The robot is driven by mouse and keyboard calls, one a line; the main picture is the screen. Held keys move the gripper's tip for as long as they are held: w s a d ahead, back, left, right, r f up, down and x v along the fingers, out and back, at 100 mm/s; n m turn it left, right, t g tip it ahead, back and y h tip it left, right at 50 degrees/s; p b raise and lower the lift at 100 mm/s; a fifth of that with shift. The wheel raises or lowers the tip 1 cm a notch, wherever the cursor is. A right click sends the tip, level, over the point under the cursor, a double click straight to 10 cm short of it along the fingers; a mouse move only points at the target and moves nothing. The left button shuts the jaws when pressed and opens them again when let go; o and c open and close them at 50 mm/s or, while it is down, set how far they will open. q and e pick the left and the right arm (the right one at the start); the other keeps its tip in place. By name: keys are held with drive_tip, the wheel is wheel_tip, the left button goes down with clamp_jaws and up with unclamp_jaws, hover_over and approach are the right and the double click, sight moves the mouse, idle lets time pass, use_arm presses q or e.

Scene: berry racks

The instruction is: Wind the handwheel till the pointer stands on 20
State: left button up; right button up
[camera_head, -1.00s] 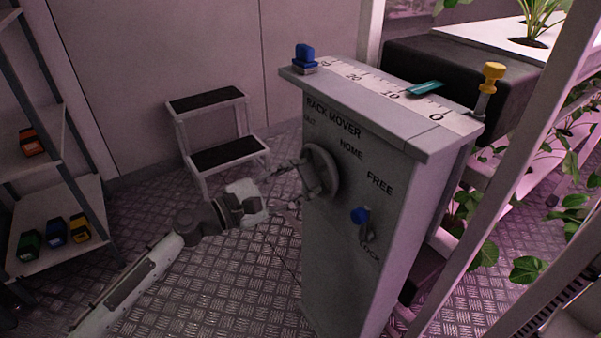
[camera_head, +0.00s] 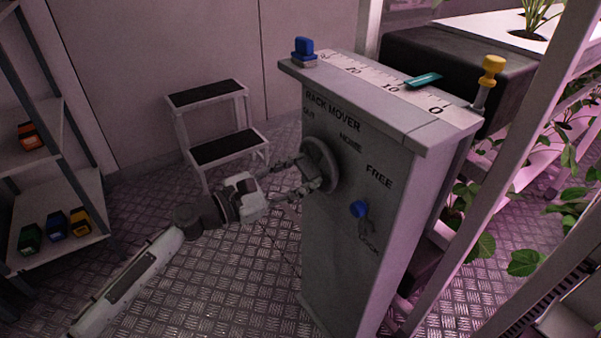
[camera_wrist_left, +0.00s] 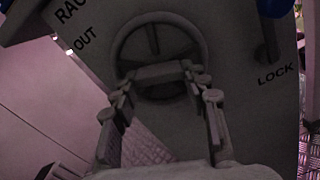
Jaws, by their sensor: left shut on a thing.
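The grey handwheel (camera_head: 329,157) is on the upper front of the rack mover cabinet (camera_head: 350,270). My left gripper (camera_head: 313,175) reaches it from the left and is shut on it. In the left wrist view the two fingers (camera_wrist_left: 160,75) close in at the lower part of the wheel (camera_wrist_left: 122,40), whose rim shows round behind them; the exact contact is hard to see. The teal pointer (camera_head: 423,81) lies on the white scale (camera_head: 372,78) on top, close to the 10 mark, on its side toward 0. My right gripper is out of view.
A blue-knobbed lever (camera_head: 359,209) points up, between FREE and LOCK markings. A blue block (camera_head: 304,47) and a yellow-knobbed pin (camera_head: 493,68) stand at the scale's ends. A step stool (camera_head: 218,125) and shelf (camera_head: 60,200) are at left; the floor between is clear.

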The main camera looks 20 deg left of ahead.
use_arm(q)
drive_tip(key=o, duration=1.2)
drive_tip(key=shift+c, duration=0.2)
drive_tip(key=shift+a, duration=0.1)
drive_tip(key=v, duration=1.2)
drive_tip(key=shift+c, duration=0.5)
